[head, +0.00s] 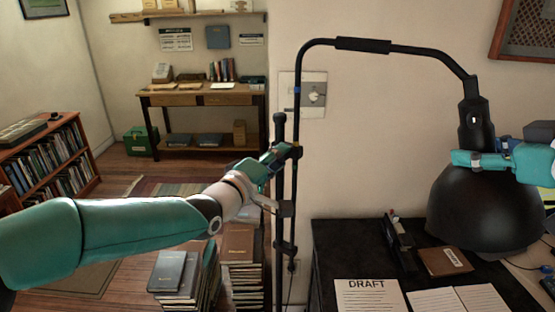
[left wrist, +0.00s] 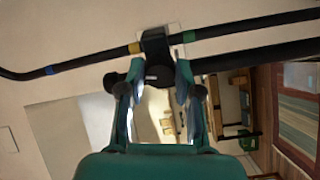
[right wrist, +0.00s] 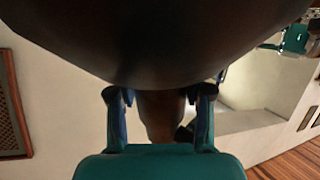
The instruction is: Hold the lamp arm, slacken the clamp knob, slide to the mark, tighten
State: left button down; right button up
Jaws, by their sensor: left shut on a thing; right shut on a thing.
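The black lamp arm (head: 363,45) rises from an upright pole and bends over to a dark shade (head: 480,205). My right gripper (head: 478,160) is shut on the arm's lower end, just above the shade. The right wrist view shows the shade (right wrist: 160,35) filling the top. My left gripper (head: 283,157) is at the black clamp (left wrist: 155,50) on the pole and is shut on its knob (left wrist: 156,73), partly hidden by the fingers. The pole has a blue band (left wrist: 52,69), a yellow band (left wrist: 135,48) beside the clamp and a green band (left wrist: 189,36) on its other side.
The black desk (head: 335,240) holds a DRAFT sheet (head: 370,297), an open book (head: 458,300) and a brown book (head: 444,261). Book stacks (head: 178,278) stand on the floor left of the pole. A wall switch plate (head: 313,95) is behind the pole.

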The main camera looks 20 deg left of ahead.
pick_arm(q)
jog(key=shift+a+f, duration=0.2)
jog(key=shift+f, duration=0.05)
jog(key=c, duration=0.8)
grip_release()
jog(key=shift+r, duration=0.15)
jog(key=shift+d, duration=0.1)
jog(key=v, duration=1.2)
